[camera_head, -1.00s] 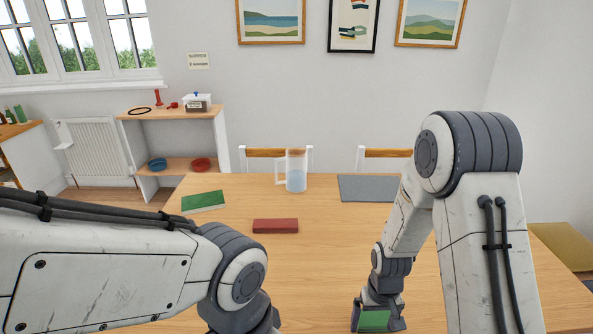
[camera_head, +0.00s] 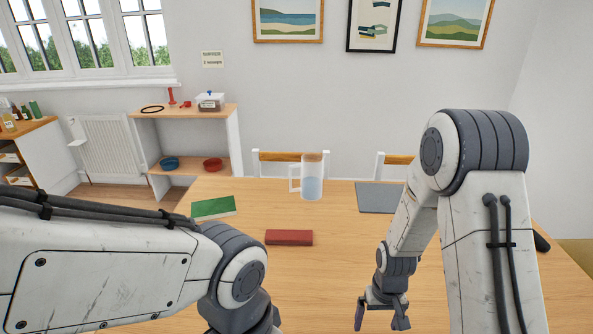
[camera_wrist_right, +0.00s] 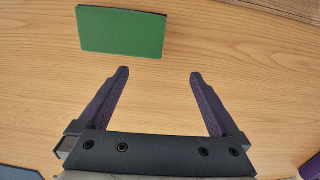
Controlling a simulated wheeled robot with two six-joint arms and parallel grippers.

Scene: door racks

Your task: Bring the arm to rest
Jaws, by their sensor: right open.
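My right arm reaches down over the wooden table in the head view. Its gripper (camera_head: 381,319) is low at the bottom edge, with fingers apart and nothing between them. In the right wrist view the open fingers (camera_wrist_right: 158,76) point at bare wood. A green flat block or book (camera_wrist_right: 122,33) lies on the table just beyond the left finger, apart from it. My left arm crosses the lower left of the head view; its gripper is out of frame.
On the table (camera_head: 340,260) are a green book (camera_head: 213,207), a red block (camera_head: 289,237), a clear jug (camera_head: 312,180) and a grey mat (camera_head: 378,197). A shelf (camera_head: 232,150) stands behind left. A purple thing (camera_wrist_right: 312,168) shows at the wrist view's lower right.

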